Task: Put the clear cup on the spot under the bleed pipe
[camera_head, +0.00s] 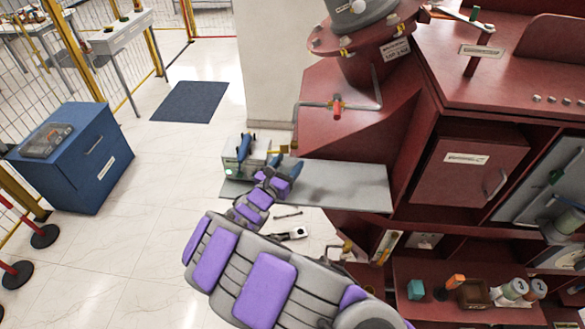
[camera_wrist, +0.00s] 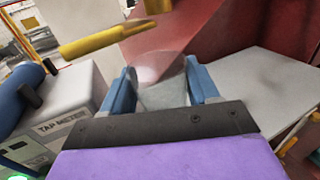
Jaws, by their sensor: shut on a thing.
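In the wrist view my gripper (camera_wrist: 160,84) has its two blue fingers on either side of the clear cup (camera_wrist: 160,68), shut on it. The cup is see-through and its outline is faint. A yellow pipe-like part (camera_wrist: 105,40) passes just beyond the cup, at upper left; I cannot tell whether it is the bleed pipe. In the head view my gripper (camera_head: 280,172) is over the left end of the grey shelf (camera_head: 345,188), beside the tap meter box (camera_head: 232,170). The cup is too small to make out there. The spot is not clearly visible.
The tap meter box (camera_wrist: 62,110) with a blue handle (camera_wrist: 20,92) stands close on the left. The dark red transformer body (camera_head: 400,130) rises behind and to the right. A pipe with a red valve (camera_head: 337,106) sits above the shelf. The shelf's right part is clear.

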